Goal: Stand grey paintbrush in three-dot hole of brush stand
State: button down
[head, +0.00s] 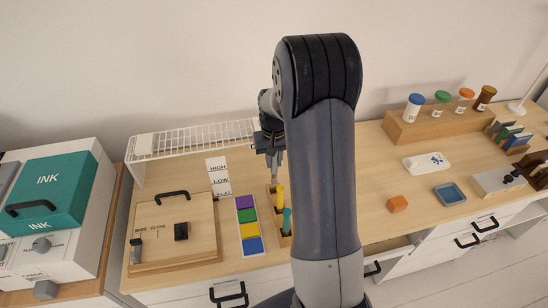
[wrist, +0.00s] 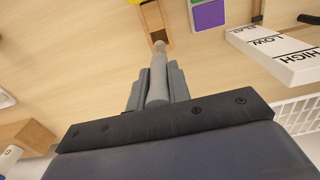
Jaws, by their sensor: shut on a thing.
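My gripper (head: 270,145) is shut on the grey paintbrush (head: 274,168), which points down above the far end of the brush stand. In the wrist view the brush (wrist: 158,75) lies between the two grey fingers of the gripper (wrist: 152,92), its pale tip outward. The wooden brush stand (head: 285,240) holds a yellow brush and a teal brush upright; my arm hides part of it. In the wrist view the stand's end (wrist: 143,18) shows a dark square opening just beyond the brush tip. I cannot make out any dot marks.
A white wire rack (head: 195,138) is behind. A wooden board with a black handle (head: 173,196) is further left. An orange block (head: 397,204) and a blue tray (head: 449,194) lie right.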

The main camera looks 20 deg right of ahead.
aim_at(274, 173)
jog(key=shift+f+b, duration=2.2)
jog(key=shift+f, duration=1.15)
jog(key=c, duration=1.2)
grip_release()
jog(key=shift+c, duration=0.2)
jog(key=shift+r, duration=0.1)
notch_tip(274, 173, up, 11)
jog(key=shift+f, duration=0.15)
jog(key=shift+f, duration=0.1)
